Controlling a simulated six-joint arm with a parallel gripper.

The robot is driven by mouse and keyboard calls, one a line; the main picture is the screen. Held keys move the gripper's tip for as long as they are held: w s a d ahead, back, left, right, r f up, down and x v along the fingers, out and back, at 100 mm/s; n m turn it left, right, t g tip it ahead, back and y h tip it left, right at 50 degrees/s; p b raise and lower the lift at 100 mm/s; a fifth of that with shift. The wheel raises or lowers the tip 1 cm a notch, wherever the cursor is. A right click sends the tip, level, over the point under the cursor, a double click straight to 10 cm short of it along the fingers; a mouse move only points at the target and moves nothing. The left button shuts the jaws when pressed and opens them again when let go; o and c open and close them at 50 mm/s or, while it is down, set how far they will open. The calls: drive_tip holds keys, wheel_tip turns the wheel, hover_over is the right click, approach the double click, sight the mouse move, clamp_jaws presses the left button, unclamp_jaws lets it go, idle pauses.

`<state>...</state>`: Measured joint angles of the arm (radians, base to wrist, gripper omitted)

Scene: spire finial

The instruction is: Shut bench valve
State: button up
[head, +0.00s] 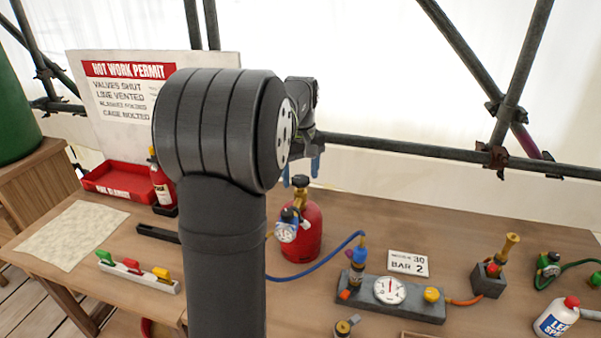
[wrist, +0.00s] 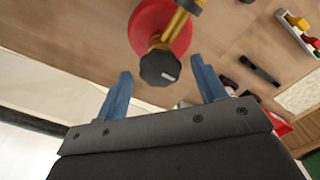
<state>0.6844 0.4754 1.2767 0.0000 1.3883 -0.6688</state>
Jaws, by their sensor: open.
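My gripper (head: 300,174) is open above the red gas cylinder (head: 301,238), mostly hidden behind my arm in the head view. In the wrist view its two blue fingers (wrist: 161,68) stand apart, with the cylinder's dark knob (wrist: 160,68) framed between their tips. I cannot tell whether the knob is within their reach or below them; no contact shows. The knob tops a brass stem and also shows in the head view (head: 300,181). A grey bench block (head: 418,306) carries a round gauge (head: 390,290), a yellow knob (head: 432,295) and a small orange lever (head: 345,294).
A blue hose (head: 318,269) runs from the cylinder's regulator (head: 286,231) to the block. A brass torch (head: 508,250) stands in a holder at right, near a white bottle (head: 556,316). A fire extinguisher (head: 162,185) stands left of my arm. Scaffold tubes cross behind.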

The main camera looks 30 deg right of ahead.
sight(300, 179)
wheel_tip(300, 179, up, 17)
drive_tip(key=shift+r, duration=0.2)
idle(0.3)
idle(0.4)
wheel_tip(300, 179, down, 18)
drive_tip(key=shift+r, duration=0.2)
idle(0.5)
